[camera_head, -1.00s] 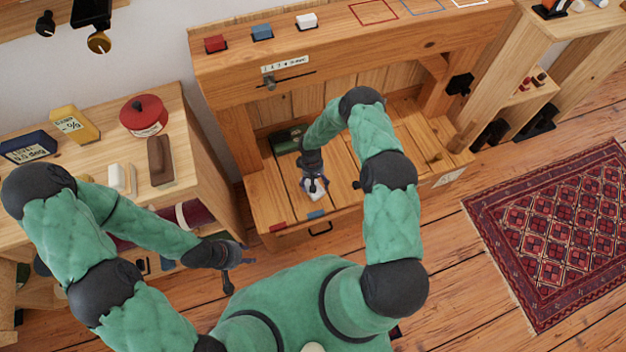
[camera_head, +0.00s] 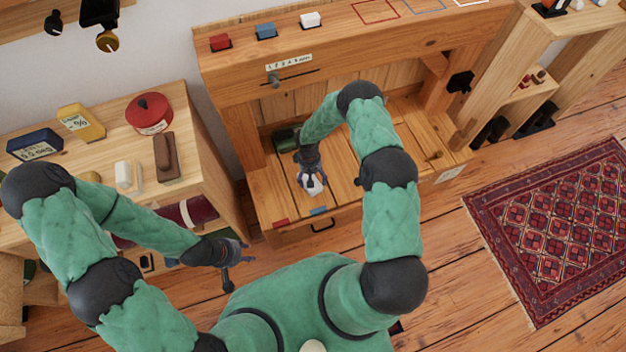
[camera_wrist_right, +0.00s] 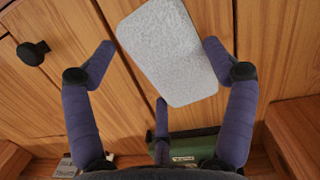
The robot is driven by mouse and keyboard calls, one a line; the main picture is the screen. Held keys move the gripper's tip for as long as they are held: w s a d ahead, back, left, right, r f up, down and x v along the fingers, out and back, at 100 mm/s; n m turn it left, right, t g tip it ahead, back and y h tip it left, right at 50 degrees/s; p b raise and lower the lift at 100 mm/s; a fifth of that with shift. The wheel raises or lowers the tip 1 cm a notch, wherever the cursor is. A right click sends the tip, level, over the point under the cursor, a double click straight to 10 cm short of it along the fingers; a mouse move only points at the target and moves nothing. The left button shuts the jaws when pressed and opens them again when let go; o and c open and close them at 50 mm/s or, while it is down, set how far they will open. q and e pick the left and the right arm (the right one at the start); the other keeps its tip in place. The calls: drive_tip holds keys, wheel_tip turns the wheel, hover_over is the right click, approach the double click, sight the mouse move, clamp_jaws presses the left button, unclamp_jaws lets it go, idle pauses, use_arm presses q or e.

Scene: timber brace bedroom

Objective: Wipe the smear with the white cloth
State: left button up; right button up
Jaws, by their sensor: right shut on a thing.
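The white cloth (camera_head: 312,186) is a pale, flat, rounded rectangle over the plank worktop (camera_head: 350,206) of the wooden bench. In the right wrist view the cloth (camera_wrist_right: 167,52) looks grey-white and speckled. My right gripper (camera_head: 312,178) is shut on it; its purple fingers (camera_wrist_right: 160,65) stand around the cloth, which covers the boards beneath. I cannot tell from these views whether the cloth touches the worktop. I cannot make out a smear in either view. My left gripper (camera_head: 240,262) is empty, its fingers apart, in front of the left cabinet.
A green box (camera_head: 285,139) lies at the back left of the worktop, behind the right gripper. The bench's upper shelf (camera_head: 350,45) overhangs the back. The left cabinet (camera_head: 195,130) holds a red pot (camera_head: 149,114).

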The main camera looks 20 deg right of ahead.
drive_tip(key=shift+r+p, duration=1.05)
drive_tip(key=shift+r, duration=1.45)
drive_tip(key=shift+a, duration=0.1)
